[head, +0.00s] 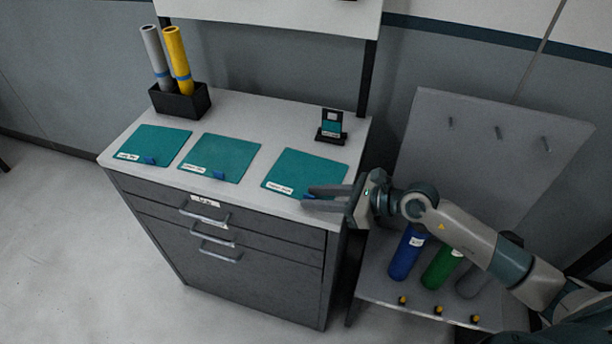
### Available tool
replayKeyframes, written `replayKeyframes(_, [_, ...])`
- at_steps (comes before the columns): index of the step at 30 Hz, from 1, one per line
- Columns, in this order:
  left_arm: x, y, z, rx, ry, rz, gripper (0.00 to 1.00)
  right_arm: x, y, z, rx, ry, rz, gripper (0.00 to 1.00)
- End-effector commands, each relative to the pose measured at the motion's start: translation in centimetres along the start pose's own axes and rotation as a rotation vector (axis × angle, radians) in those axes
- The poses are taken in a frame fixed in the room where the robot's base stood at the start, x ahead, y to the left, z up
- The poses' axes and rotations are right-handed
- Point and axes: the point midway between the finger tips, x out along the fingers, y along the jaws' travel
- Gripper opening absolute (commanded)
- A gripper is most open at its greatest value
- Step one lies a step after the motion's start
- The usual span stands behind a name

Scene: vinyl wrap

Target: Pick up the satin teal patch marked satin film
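Three teal patches lie flat in a row on the cabinet top: a left patch (158,142), a middle patch (226,155) and a right patch (310,168). Each has a small white label at its front edge and a blue tab; the label print is too small to read surely, so I cannot tell which is satin film. My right gripper (305,196) is at the front right corner of the right patch, its two fingers apart with the patch's blue tab partly hidden between them. My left gripper is not in view.
A black holder (182,101) with a grey roll and a yellow roll stands at the back left of the grey cabinet (230,235). A small black stand (331,128) is at the back right. A lower rack (375,285) with blue and green rolls is at right.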

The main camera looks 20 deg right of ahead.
Motion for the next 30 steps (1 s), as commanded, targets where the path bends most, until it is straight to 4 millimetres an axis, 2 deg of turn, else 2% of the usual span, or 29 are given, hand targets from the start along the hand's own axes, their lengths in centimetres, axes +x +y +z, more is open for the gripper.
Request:
replayKeyframes(2, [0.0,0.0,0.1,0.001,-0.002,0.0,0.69,0.0,0.0,0.0,0.0,0.0,0.0,0.27])
replayKeyframes(6, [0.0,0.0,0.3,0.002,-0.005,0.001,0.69,0.0,0.0,0.0,0.0,0.0,0.0,0.0])
replayKeyframes(22, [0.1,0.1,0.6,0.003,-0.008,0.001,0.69,-0.1,0.0,0.2,0.0,-0.001,0.0,0.0])
replayKeyframes(26, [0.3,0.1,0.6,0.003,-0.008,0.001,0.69,-0.3,0.0,0.9,-0.002,-0.001,0.0,0.0])
replayKeyframes(30, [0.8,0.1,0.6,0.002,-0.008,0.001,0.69,-0.9,-0.1,2.4,-0.004,-0.003,0.0,0.0])
